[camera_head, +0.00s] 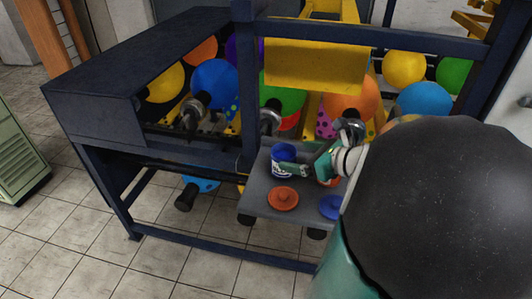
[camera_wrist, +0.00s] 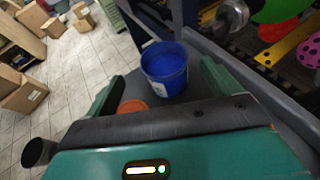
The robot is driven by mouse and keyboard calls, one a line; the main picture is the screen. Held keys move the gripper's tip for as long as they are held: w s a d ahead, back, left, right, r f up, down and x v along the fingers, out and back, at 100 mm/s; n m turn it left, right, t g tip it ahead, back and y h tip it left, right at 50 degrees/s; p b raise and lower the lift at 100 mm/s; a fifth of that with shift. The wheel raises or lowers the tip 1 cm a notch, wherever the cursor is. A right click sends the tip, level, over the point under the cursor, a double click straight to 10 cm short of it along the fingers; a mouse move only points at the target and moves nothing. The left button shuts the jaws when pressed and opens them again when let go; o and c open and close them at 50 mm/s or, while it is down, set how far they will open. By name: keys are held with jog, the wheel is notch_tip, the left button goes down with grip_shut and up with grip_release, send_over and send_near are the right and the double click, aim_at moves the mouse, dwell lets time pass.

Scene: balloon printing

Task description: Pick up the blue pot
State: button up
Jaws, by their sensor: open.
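The blue pot (camera_head: 282,160) stands upright on a small grey shelf (camera_head: 262,206). It is open at the top, and a white mark shows on its side. In the wrist view the blue pot (camera_wrist: 166,72) is just ahead of my gripper (camera_wrist: 160,82), its lower part between the two green fingers. My gripper (camera_head: 305,160) is open and level with the pot at its right side in the head view. I cannot tell whether a finger touches it. Nothing is held.
An orange-red lid (camera_head: 283,197) and a blue lid (camera_head: 331,207) lie at the shelf's front. An orange-red object (camera_head: 330,181) is mostly hidden behind my gripper. A dark blue machine frame (camera_head: 246,75) with balloons stands behind. Boxes (camera_wrist: 24,94) lie on the tiled floor.

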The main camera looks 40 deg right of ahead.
aim_at(275, 149)
jog(key=x, duration=0.8)
jog(key=shift+w+d, duration=0.15)
jog(key=shift+d, duration=0.1)
jog(key=shift+c, duration=0.2)
jog(key=c, duration=1.2)
jog(key=shift+o, duration=0.2)
jog(key=shift+r, duration=0.2)
